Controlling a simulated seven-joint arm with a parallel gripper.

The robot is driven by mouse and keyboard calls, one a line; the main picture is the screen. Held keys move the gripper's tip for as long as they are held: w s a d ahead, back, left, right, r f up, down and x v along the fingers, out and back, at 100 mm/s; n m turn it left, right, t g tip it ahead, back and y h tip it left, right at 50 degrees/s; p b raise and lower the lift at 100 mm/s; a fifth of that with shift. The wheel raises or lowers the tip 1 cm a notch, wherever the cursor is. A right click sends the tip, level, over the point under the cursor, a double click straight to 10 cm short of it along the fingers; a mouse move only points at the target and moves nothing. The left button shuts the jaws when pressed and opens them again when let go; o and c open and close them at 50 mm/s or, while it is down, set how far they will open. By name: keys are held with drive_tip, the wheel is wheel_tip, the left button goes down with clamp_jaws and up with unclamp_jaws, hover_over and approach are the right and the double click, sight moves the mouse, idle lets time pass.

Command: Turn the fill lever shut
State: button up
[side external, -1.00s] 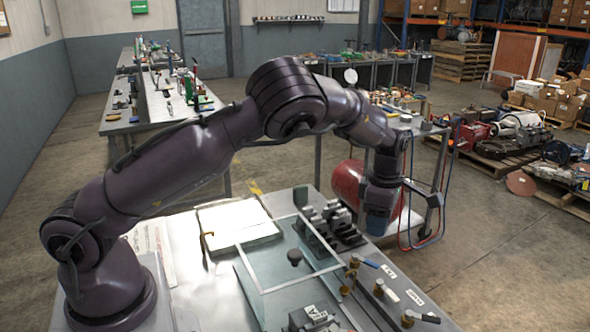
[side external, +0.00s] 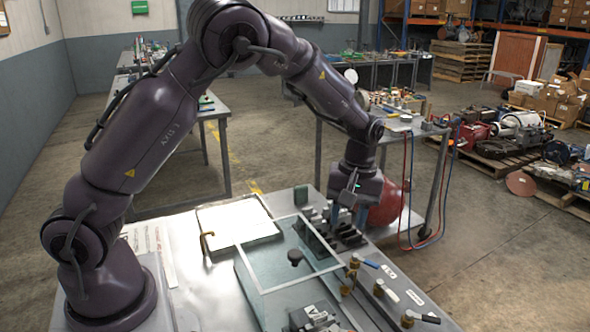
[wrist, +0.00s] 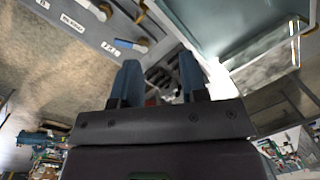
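Several brass valves with levers stand along the bench's right edge. The label lettering is too small to read surely, so I cannot tell for certain which is the fill lever. The farthest lever (wrist: 140,46) also shows in the wrist view, ahead and left of the fingers. My gripper (side external: 348,213) points down beyond the valves, above the dark block rack; its two blue fingers (wrist: 160,75) are apart and empty.
A clear-walled tank (side external: 250,275) stands left of the valves. The dark rack (side external: 335,236) with metal blocks is just behind it. A red cylinder (side external: 388,205) is behind my gripper. A white board (side external: 235,222) lies at left.

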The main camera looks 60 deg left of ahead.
drive_tip(key=s+r+m+t, duration=0.3)
drive_tip(key=s+r+m, duration=0.8)
drive_tip(key=r, duration=0.1)
drive_tip(key=shift+s+d, duration=0.25)
drive_tip(key=shift+d, duration=0.1)
